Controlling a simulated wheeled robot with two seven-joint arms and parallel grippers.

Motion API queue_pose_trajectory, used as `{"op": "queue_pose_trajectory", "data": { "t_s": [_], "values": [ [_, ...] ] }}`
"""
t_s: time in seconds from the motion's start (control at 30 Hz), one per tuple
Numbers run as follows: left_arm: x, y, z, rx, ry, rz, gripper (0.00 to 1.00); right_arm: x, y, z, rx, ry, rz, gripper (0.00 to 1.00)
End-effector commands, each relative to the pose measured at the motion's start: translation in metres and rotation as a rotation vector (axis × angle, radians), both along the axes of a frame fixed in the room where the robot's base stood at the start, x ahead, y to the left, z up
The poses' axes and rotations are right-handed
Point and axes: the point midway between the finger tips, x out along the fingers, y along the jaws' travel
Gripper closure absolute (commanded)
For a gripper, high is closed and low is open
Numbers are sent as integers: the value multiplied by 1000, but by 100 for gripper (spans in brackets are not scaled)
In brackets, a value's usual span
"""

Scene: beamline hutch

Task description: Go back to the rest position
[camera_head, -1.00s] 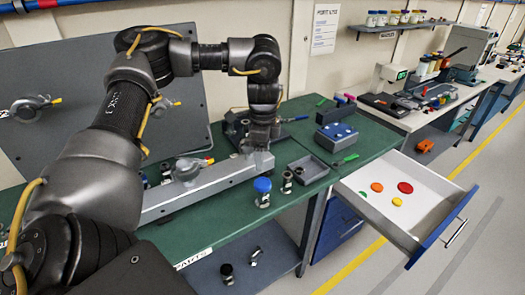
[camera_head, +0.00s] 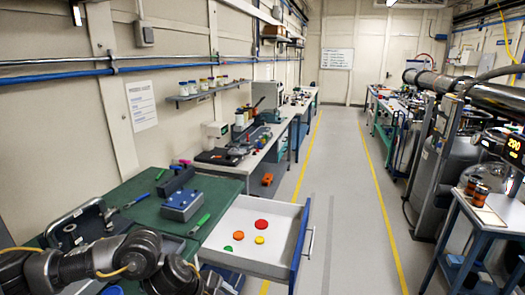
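My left arm comes in at the lower left and bends across the near end of the green bench (camera_head: 148,208). Its last visible links run down to the bottom edge, beside the open drawer (camera_head: 222,256). My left gripper is not visible; the far end of the arm is cut off or hidden there. My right arm and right gripper are not in view. The white drawer stands pulled out with its blue front (camera_head: 300,247) on the right. In it lie a red disc (camera_head: 261,223), an orange disc (camera_head: 238,236), a yellow disc (camera_head: 259,240) and a green piece (camera_head: 228,248).
A blue block (camera_head: 182,206) and a green marker (camera_head: 200,223) lie on the bench near the drawer. A white bench (camera_head: 222,170) with equipment continues along the wall. The grey floor aisle (camera_head: 342,190) is clear. A cart (camera_head: 492,217) stands at the right, by large pipework.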

Motion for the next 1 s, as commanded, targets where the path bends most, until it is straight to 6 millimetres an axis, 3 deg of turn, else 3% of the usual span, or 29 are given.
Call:
{"op": "queue_pose_trajectory", "data": {
  "t_s": [0.03,0.1,0.2,0.3,0.37,0.47,0.57,0.67,0.8,1.0],
  "values": [
    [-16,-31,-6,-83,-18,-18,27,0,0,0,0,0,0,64],
    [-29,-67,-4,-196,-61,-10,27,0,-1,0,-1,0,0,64],
    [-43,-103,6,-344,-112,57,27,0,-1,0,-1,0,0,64],
    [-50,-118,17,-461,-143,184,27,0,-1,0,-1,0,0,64],
    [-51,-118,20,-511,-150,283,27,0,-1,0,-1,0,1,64],
    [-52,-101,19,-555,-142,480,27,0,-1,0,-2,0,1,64],
    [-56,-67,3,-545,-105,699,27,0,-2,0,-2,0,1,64],
    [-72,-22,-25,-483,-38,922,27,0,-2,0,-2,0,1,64],
    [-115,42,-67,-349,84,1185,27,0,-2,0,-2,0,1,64],
    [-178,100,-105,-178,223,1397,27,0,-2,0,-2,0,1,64]
  ]
}}
